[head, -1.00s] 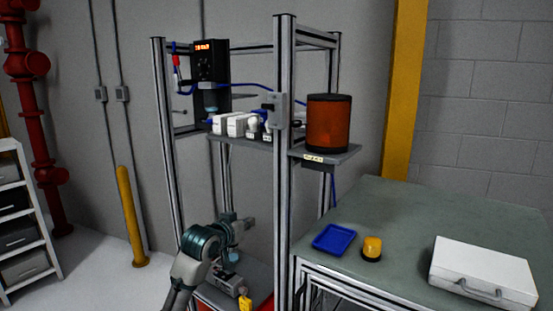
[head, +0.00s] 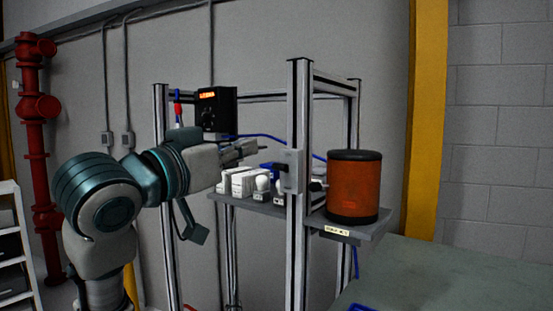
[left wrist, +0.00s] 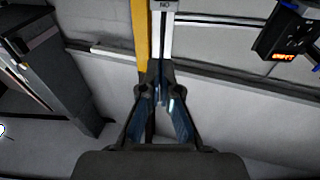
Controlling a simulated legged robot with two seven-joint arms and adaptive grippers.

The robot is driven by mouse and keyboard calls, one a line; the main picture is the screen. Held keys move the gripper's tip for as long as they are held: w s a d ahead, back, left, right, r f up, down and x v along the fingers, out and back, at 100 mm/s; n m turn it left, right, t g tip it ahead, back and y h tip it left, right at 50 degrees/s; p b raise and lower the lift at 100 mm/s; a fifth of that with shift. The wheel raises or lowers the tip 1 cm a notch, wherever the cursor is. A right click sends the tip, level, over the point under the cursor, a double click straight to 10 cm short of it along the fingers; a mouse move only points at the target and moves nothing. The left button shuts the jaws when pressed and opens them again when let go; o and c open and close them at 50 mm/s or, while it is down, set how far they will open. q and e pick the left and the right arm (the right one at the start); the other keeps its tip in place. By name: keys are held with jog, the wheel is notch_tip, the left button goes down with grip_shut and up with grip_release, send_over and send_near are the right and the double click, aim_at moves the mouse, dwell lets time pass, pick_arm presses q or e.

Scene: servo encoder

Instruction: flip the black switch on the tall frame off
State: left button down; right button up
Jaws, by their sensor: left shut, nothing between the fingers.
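The tall frame (head: 299,225) is made of upright metal posts with crossbars. A grey box (head: 293,172) is fixed to its front post. A small dark part (head: 279,166), which looks like the black switch, sticks out from the box's left side; its position is too small to tell. My left gripper (head: 260,147) is left of the box and a little higher, in front of the frame's back. It is shut and empty. In the left wrist view its fingers (left wrist: 160,88) meet at the tips, in line with a metal post. My right gripper is not in view.
A green-grey table (head: 450,285) stands at lower right.

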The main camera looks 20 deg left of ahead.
pick_arm(q)
jog(key=r+p, duration=0.1)
jog(key=p, duration=0.2)
send_over(283, 169)
jog(key=a, duration=0.2)
jog(key=f+b, duration=0.1)
jog(key=f, duration=0.1)
jog(key=d+f, duration=0.1)
jog(key=shift+s+f+b, duration=0.15)
jog(key=shift+f+b, duration=0.2)
jog(key=shift+s+a, duration=0.1)
jog(key=shift+a, duration=0.45)
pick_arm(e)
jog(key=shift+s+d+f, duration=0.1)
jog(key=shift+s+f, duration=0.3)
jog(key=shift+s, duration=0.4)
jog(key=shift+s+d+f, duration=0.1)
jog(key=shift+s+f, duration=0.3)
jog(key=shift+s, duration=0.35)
